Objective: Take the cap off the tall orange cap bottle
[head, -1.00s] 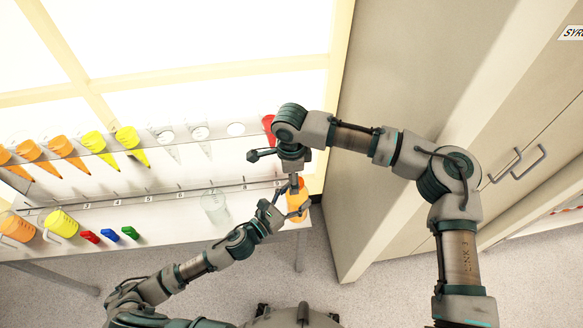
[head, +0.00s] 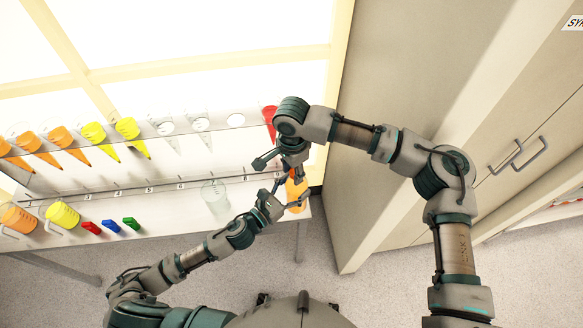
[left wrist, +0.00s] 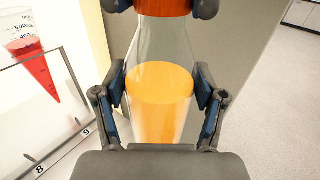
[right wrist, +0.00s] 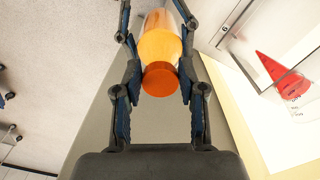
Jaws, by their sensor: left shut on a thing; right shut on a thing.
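The tall bottle (left wrist: 160,85) is clear with orange liquid inside, and it fills the middle of the left wrist view. In the head view the bottle (head: 297,190) shows partly behind my grippers. My left gripper (left wrist: 163,88) is shut on its body from both sides; it also shows in the head view (head: 284,206). The orange cap (right wrist: 160,79) lies between the fingers of my right gripper (right wrist: 160,85), which is shut on it. The cap is in line with the bottle; I cannot tell whether it is still seated.
A white shelf (head: 150,190) with numbered slots holds orange, yellow and red cones. A clear beaker (head: 215,196), yellow beaker (head: 62,216) and small red, blue and green clips (head: 112,226) stand left of my grippers. A tall cabinet (head: 400,215) stands close on the right.

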